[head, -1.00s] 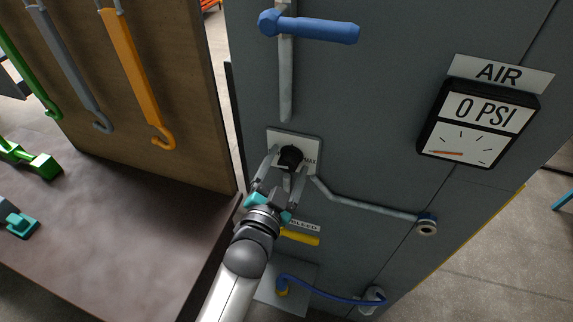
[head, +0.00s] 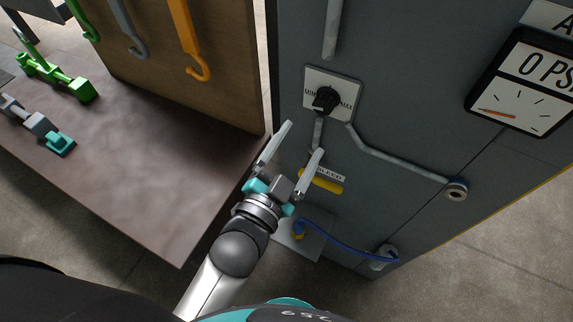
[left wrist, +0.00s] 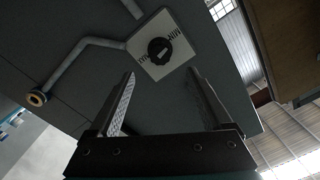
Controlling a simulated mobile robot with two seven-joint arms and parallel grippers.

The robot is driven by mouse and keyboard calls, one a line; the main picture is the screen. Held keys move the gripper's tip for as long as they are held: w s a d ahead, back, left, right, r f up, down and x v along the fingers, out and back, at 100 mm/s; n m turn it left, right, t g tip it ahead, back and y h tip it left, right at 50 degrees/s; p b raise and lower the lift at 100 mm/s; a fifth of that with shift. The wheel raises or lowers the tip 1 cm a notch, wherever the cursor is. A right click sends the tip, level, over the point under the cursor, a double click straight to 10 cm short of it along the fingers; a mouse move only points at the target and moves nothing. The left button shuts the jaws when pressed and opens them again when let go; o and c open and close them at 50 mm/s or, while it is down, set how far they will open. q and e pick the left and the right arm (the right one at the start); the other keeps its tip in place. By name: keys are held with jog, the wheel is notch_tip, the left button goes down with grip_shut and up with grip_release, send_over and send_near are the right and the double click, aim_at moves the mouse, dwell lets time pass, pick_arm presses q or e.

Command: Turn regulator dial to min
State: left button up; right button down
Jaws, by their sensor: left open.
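The black regulator dial (head: 326,100) sits on a white plate with MIN at its left and MAX at its right, on the grey panel. It also shows in the left wrist view (left wrist: 160,51), where its pale mark appears to lean toward the MIN side; the exact setting is hard to read. My left gripper (head: 303,140) is open and empty, below and apart from the dial. In the left wrist view its two fingers (left wrist: 162,75) frame empty space below the dial plate. My right gripper is out of view.
A gauge (head: 522,82) at the right reads 0 PSI. A yellow bleed handle (head: 322,181) is close beside my left gripper. Pipes (head: 405,168) and a blue hose (head: 345,257) run along the panel. A brown bench (head: 185,170) with tools stands at the left.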

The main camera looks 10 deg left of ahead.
pick_arm(q)
jog(key=shift+b+v, duration=0.3)
jog(key=shift+v, duration=2)
jog(key=s+a+f+n+g+y+b, duration=0.1)
jog(key=s+a+f+n+g+b, duration=0.25)
jog(key=f, duration=1.45)
jog(key=s+f+m+g+y+b, duration=0.15)
jog(key=f+g+b, duration=0.35)
jog(key=f, duration=1.4)
jog(key=s+a+f+n+g+y+b, duration=0.1)
jog(key=s+a+f+n+g+b, duration=0.2)
jog(key=s+f, duration=0.8)
jog(key=s+a+f+n+g+y+b, duration=0.2)
jog(key=s+a+f+g+b, duration=0.2)
jog(key=s+a+f+b, duration=0.3)
jog(key=s+f, duration=0.4)
jog(key=f, duration=0.6)
jog(key=shift+s+a+n+g, duration=0.2)
jog(key=shift+a+n+g, duration=0.15)
jog(key=shift+n, duration=0.05)
jog(key=shift+f, duration=0.15)
